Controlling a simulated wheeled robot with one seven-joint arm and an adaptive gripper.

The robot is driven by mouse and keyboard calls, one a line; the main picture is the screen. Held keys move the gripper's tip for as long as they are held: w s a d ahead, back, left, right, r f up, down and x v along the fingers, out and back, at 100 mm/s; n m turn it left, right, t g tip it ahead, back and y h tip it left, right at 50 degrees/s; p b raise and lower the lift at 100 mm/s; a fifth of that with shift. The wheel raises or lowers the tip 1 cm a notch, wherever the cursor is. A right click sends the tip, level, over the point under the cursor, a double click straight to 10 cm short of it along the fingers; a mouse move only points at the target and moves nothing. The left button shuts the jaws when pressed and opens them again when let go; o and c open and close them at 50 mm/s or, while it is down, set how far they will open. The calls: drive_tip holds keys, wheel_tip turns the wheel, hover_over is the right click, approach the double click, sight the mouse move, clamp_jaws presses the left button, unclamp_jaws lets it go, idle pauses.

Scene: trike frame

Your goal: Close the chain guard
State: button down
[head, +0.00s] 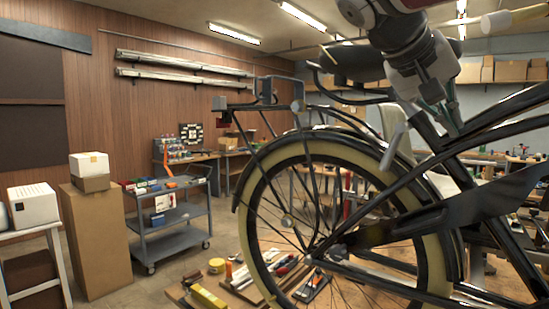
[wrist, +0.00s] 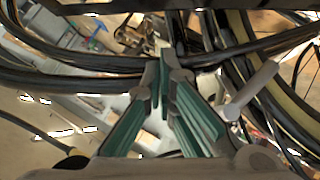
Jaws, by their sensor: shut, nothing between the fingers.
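The chain guard (head: 485,203) appears as a broad dark panel beside the rear wheel, at the right of the head view. It slants up toward the right; I cannot tell how far open it is. My gripper (head: 450,118) points down among the upper frame tubes, above the guard and apart from it. In the wrist view, its teal-padded fingers (wrist: 164,62) come together at the tips with nothing between them, over dark frame tubes (wrist: 85,75). I cannot make out the guard clearly in the wrist view.
The rear wheel (head: 253,215) with its cream tyre and dark frame tubes crowd the space around my gripper. A pale lever (wrist: 252,90) stands close to the right of the fingers. Tools lie on a low board (head: 240,290). A grey cart (head: 170,243) stands at left.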

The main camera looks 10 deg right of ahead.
sight(466, 146)
drive_tip(key=x, duration=0.8)
drive_tip(key=shift+f+p, duration=0.1)
drive_tip(key=shift+p, duration=0.25)
drive_tip(key=shift+s+d+f, duration=0.2)
drive_tip(key=shift+d+f, duration=0.1)
drive_tip(key=shift+f, duration=0.35)
drive_tip(key=shift+s+d+f, duration=0.25)
drive_tip(key=shift+d+f, duration=0.05)
drive_tip(key=shift+f, duration=0.35)
drive_tip(key=shift+s+d+f, duration=0.2)
drive_tip(key=shift+d+f, duration=0.1)
drive_tip(key=shift+f, duration=0.35)
drive_tip(key=shift+s+d+f+m+t+y+b, duration=0.4)
drive_tip(key=shift+s+d+f+b, duration=0.8)
drive_tip(key=shift+f, duration=1.35)
drive_tip(key=shift+s+d+f+m+t+y+b, duration=0.25)
drive_tip(key=shift+s+d+f+t+y+b, duration=0.4)
drive_tip(key=shift+f+b, duration=1.45)
drive_tip(key=shift+s+d+f+m+t+y+b, duration=0.25)
drive_tip(key=shift+s+d+f+b, duration=0.65)
drive_tip(key=shift+f, duration=2.15)
drive_tip(key=shift+s+a, duration=0.15)
drive_tip(key=shift+s, duration=0.1)
